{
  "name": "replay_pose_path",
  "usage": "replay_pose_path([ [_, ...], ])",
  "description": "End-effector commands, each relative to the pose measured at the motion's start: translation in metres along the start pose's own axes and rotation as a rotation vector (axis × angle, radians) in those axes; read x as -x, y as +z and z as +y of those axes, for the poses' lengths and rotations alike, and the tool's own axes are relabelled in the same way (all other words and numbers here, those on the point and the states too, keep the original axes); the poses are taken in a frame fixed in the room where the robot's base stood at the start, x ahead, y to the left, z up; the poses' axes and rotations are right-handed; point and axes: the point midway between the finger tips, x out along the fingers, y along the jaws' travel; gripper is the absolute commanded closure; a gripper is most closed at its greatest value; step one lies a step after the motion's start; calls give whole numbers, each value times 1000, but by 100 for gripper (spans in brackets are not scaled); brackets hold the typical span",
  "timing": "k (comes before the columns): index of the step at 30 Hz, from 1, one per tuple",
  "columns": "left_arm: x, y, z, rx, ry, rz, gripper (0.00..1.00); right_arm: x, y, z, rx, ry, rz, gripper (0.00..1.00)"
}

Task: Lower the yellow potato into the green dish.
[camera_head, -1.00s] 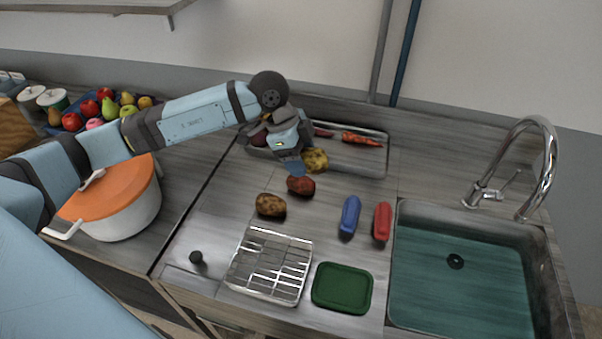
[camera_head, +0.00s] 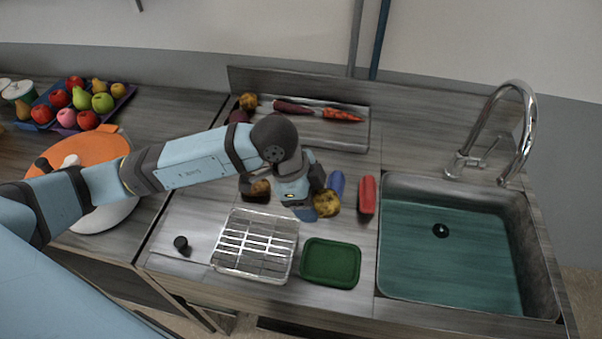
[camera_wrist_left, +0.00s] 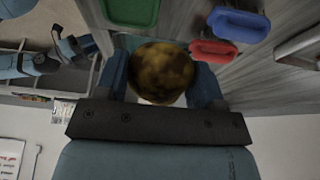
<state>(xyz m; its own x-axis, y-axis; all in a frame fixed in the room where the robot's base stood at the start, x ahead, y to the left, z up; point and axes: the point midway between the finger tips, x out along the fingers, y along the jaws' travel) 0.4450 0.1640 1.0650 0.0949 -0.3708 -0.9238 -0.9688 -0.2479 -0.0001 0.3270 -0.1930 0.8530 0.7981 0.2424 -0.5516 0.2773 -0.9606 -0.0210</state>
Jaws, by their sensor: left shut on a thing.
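The yellow potato (camera_head: 326,203) is held in my left gripper (camera_head: 314,210), which is shut on it above the counter. In the left wrist view the potato (camera_wrist_left: 162,73) sits between the two fingers of the gripper (camera_wrist_left: 165,75). The green dish (camera_head: 331,264) lies on the counter in front of the potato, nearer the bottom of the head view. The dish also shows at the top of the left wrist view (camera_wrist_left: 130,10). The potato is apart from the dish. My right gripper is not in view.
A wire rack (camera_head: 254,245) stands left of the dish. A red-handled thing (camera_head: 367,195) and a blue one (camera_head: 337,183) lie behind it. A brown potato (camera_head: 257,192) lies left of the gripper. A sink (camera_head: 452,250) is at right. A tray (camera_head: 345,135) with carrots is behind.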

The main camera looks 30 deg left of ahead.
Motion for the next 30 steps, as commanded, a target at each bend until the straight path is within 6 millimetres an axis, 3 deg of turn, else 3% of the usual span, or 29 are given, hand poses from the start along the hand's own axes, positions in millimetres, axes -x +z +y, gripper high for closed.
replay_pose_path([
  [6, -41, -3, 25, 0, 4, 2, 64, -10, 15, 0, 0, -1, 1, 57],
  [15, -79, -5, 48, 0, 2, 1, 64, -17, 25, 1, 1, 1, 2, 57],
  [30, -87, -6, 53, 0, 0, 0, 64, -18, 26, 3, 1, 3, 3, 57],
])
